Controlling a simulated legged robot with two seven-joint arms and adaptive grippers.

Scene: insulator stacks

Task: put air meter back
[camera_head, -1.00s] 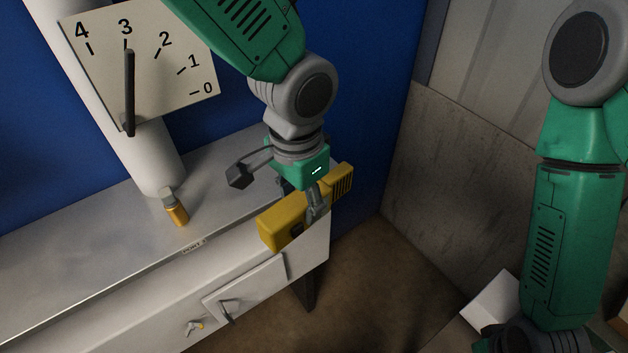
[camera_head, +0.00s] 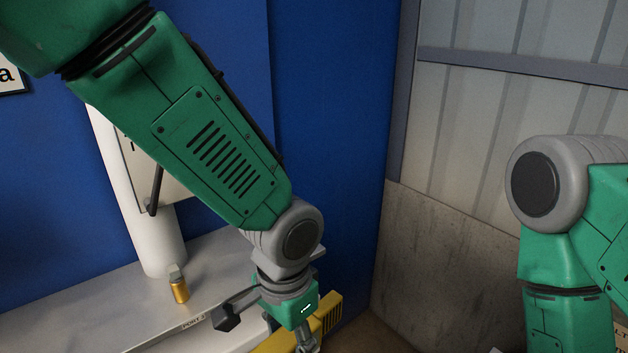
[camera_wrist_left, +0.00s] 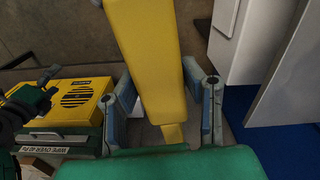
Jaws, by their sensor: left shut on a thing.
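The yellow air meter (camera_head: 275,343) is in my left gripper (camera_head: 303,342), low in the head view near the right end of the metal bench; the picture's bottom edge cuts it off. In the left wrist view the meter (camera_wrist_left: 150,55) is a long yellow body between the two grey fingers of my left gripper (camera_wrist_left: 162,92), which is shut on it. My right arm comes in at the right of the head view, and its gripper is out of that picture. In the left wrist view a dark green and black part at the left edge looks like my right gripper (camera_wrist_left: 35,100); its fingers are unclear.
The metal bench (camera_head: 105,305) carries a white post (camera_head: 150,245) with a dial, mostly behind my left arm, and a small brass fitting (camera_head: 179,290). A blue wall and grey panels (camera_head: 500,100) stand behind. A yellow box (camera_wrist_left: 75,100) with black markings shows in the left wrist view.

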